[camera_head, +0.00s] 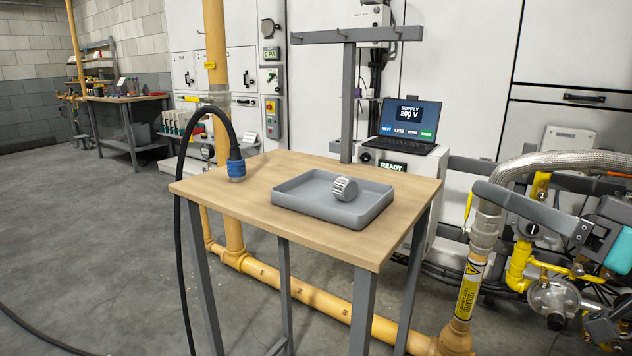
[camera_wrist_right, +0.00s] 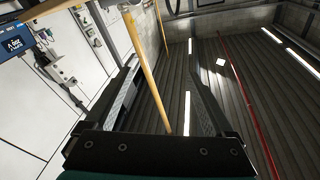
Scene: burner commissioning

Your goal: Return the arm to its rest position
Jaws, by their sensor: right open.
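My right gripper (camera_head: 490,197) is at the right of the head view, out past the table's right side and in front of the yellow pipework. Its grey fingers point left, and the teal part of my arm runs off the right edge. In the right wrist view the two fingers (camera_wrist_right: 163,72) stand apart with nothing between them. That view looks up at the ceiling. My left gripper is not in view.
A wooden table (camera_head: 235,180) bears a grey tray (camera_head: 300,205) with a ridged round metal part (camera_head: 345,189) in it. A blue-ended black cable (camera_head: 236,168) stands at its left. A laptop (camera_head: 408,120) is behind. Gas pipework (camera_head: 470,285) crowds my right gripper.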

